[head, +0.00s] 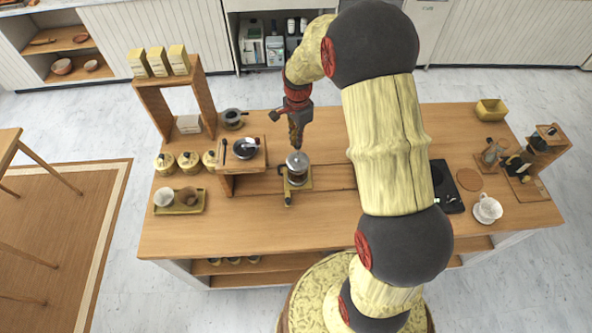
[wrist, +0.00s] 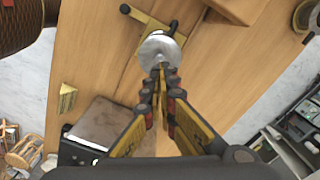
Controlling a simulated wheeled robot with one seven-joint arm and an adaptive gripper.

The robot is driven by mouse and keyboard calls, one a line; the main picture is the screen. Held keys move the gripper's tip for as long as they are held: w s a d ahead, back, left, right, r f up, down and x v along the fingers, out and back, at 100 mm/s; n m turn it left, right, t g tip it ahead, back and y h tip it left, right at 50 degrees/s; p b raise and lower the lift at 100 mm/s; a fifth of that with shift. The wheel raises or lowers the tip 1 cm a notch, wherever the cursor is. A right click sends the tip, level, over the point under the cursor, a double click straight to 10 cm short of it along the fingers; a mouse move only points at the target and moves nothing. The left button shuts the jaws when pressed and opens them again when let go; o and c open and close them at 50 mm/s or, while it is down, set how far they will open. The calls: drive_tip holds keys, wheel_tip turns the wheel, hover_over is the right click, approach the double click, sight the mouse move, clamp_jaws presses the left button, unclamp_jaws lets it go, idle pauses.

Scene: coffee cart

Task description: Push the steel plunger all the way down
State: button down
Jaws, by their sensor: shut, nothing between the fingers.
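In the wrist view the round steel lid (wrist: 158,48) lies at the tips of my gripper (wrist: 160,70). My gripper is shut and empty, pointing down over the press. The fingertips look close to the plunger; I cannot tell whether they touch it. The fingers hide part of the lid and the knob.
A wooden stand (head: 242,168) with a dark round item is close left of the press. A tray (head: 180,208) with a white cup sits further left. A dark scale (head: 446,188) and a white cup (head: 487,209) are on the right. The counter front is clear.

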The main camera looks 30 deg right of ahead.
sight(298, 149)
drive_tip(key=shift+f+b, duration=1.6)
drive_tip(key=shift+f, duration=1.1)
idle(0.5)
drive_tip(key=shift+r+p, duration=2.35)
drive_tip(key=shift+r, duration=1.7)
